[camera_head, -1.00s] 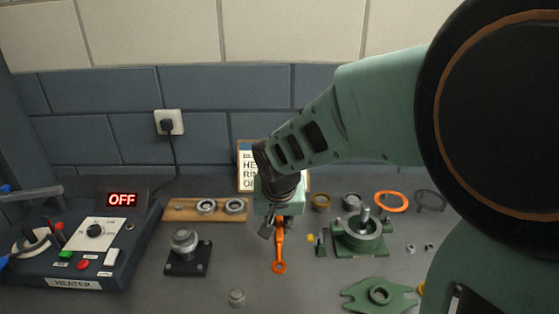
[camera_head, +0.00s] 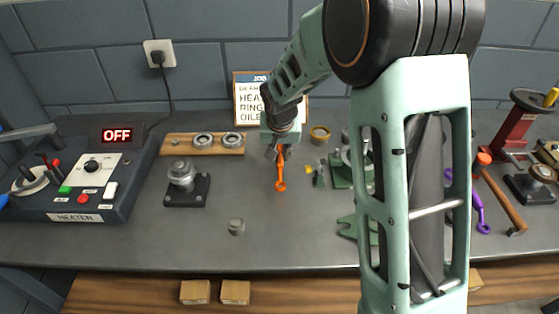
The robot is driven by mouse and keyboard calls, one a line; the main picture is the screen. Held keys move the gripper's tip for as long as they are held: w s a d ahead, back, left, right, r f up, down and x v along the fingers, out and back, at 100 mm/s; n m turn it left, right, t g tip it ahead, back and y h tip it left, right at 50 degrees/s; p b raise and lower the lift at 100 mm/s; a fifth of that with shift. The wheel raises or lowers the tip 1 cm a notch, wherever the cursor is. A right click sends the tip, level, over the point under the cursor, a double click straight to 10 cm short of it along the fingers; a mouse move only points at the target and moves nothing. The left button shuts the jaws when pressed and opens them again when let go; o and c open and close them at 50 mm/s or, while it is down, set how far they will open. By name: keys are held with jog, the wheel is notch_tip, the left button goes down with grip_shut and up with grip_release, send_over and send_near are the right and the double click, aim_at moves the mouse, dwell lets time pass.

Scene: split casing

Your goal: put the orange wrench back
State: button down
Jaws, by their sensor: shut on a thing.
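The orange wrench (camera_head: 281,173) hangs below my gripper (camera_head: 278,153) near the middle of the bench. My gripper is shut on the wrench's upper end, and the ring end points down and toward the front of the bench. Whether the ring touches the bench top I cannot tell. The fingertips are small and partly hidden by the gripper body. No marked place for the wrench is clear in view.
A heater box (camera_head: 84,180) stands at left, and a wooden board with rings (camera_head: 203,143) lies beside a black-based post (camera_head: 182,184). A small grey part (camera_head: 236,226) sits in front. My arm hides part of the green casing (camera_head: 341,170). A purple wrench (camera_head: 479,212) and a hammer (camera_head: 504,197) lie at right.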

jog(key=shift+f, duration=0.85)
jog(key=shift+f+b, duration=0.2)
jog(key=shift+b, duration=0.25)
jog(key=c, duration=1.9)
grip_release()
jog(key=shift+s, duration=0.1)
jog(key=shift+r, duration=0.1)
jog(key=shift+r+p, duration=0.2)
jog(key=shift+p, duration=0.2)
jog(key=v, duration=1.1)
jog(key=shift+s+r, duration=0.25)
jog(key=shift+r, duration=0.1)
